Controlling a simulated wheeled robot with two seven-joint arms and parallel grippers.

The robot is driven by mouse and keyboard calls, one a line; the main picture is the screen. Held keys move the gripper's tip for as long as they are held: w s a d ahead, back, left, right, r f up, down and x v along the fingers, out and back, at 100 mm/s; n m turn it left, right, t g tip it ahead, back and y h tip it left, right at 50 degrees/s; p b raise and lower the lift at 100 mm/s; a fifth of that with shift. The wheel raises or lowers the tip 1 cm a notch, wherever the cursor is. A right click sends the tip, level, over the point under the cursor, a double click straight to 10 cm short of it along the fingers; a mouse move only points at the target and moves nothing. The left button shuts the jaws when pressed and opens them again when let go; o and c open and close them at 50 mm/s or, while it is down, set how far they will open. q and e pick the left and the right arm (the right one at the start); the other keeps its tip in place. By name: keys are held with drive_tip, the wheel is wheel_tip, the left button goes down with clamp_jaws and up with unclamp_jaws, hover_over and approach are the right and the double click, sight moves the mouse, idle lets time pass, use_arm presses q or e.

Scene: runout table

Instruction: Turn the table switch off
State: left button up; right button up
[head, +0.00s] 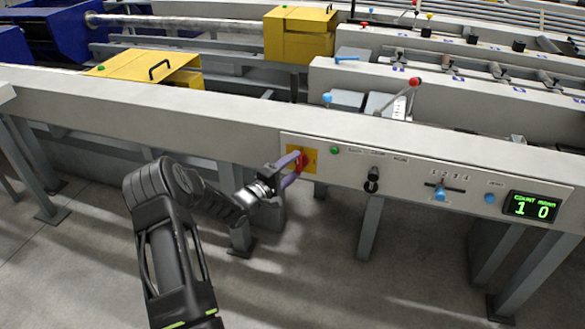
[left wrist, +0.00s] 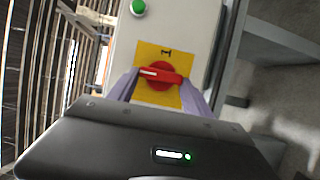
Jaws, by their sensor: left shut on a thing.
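The table switch is a red rotary knob (head: 301,161) on a yellow plate (head: 310,153) at the left end of the control panel. My left gripper (head: 293,168) is at the knob, its purple fingers shut on it. In the left wrist view the red knob (left wrist: 161,76) lies between the two fingers (left wrist: 162,92), with its bar running across from one finger to the other. A white mark shows on the bar's left part. The yellow plate (left wrist: 172,52) shows behind it with a small dark symbol. My right gripper is in neither view.
The panel (head: 412,163) also holds a green lamp (head: 334,150), a black selector (head: 372,180), a blue slider (head: 440,194), a blue button (head: 490,198) and a green-digit display (head: 531,207) reading 1 and 0. Table legs (head: 370,228) stand below. Yellow housings (head: 299,35) are behind.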

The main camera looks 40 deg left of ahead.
use_arm(q)
drive_tip(key=o, duration=1.4)
drive_tip(key=shift+c, duration=0.2)
drive_tip(key=shift+s, duration=0.1)
drive_tip(key=s, duration=0.7)
drive_tip(key=shift+s+a, duration=0.25)
drive_tip(key=shift+s, duration=0.05)
